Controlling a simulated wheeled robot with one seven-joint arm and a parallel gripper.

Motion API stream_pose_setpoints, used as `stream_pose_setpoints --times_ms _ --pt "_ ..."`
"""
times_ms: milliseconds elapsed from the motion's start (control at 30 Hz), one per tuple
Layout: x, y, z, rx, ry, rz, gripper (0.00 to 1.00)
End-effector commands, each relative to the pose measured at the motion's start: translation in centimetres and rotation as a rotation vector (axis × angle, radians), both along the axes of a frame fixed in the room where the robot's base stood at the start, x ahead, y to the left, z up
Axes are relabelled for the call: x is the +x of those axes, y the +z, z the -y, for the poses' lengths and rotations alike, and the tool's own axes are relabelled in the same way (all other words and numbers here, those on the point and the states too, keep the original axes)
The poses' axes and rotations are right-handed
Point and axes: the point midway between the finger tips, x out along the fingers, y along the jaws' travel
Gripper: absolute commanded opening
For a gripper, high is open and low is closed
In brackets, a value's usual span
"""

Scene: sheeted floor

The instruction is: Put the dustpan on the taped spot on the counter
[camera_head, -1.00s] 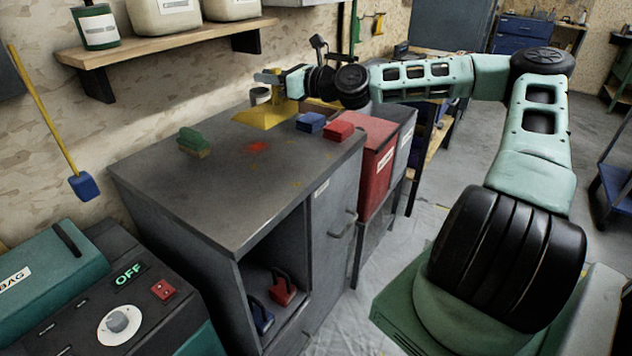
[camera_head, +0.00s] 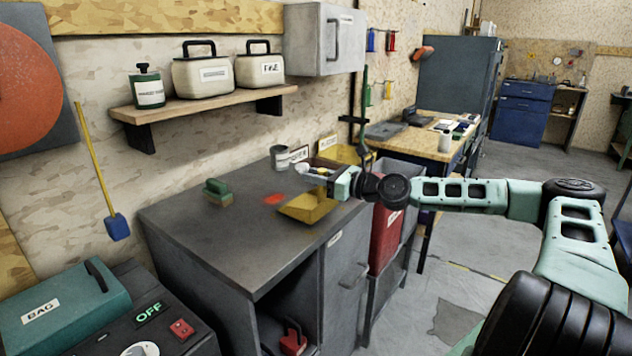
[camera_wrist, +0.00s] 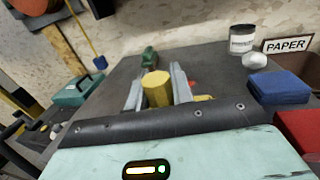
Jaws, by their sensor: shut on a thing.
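The yellow dustpan (camera_head: 306,208) is at the right part of the grey counter (camera_head: 240,248), close over its top; I cannot tell if it touches. My gripper (camera_head: 324,182) is shut on its handle. In the wrist view the yellow handle (camera_wrist: 157,90) stands between the two grey fingers of my gripper (camera_wrist: 158,86). The pan itself is hidden there. No full taped outline shows; a small yellow mark (camera_wrist: 204,97) lies on the counter in the wrist view, and the dustpan may cover others. A red patch (camera_head: 274,198) lies left of the dustpan.
A green brush (camera_head: 217,192) stands on the counter to the left. A can (camera_head: 280,157) stands at the back. A blue block (camera_wrist: 278,88) and a red block (camera_wrist: 302,130) are at the right in the wrist view. The counter's front left is clear.

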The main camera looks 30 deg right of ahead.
Motion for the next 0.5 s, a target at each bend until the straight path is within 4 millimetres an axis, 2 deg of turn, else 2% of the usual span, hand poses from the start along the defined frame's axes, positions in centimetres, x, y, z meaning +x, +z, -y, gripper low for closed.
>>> stream_pose_setpoints --times_ms 100,500 --pt "0.0 -1.1 0.0 0.000 -0.001 0.002 0.00" --pt "0.0 -1.7 0.0 0.000 -0.001 0.002 0.00"
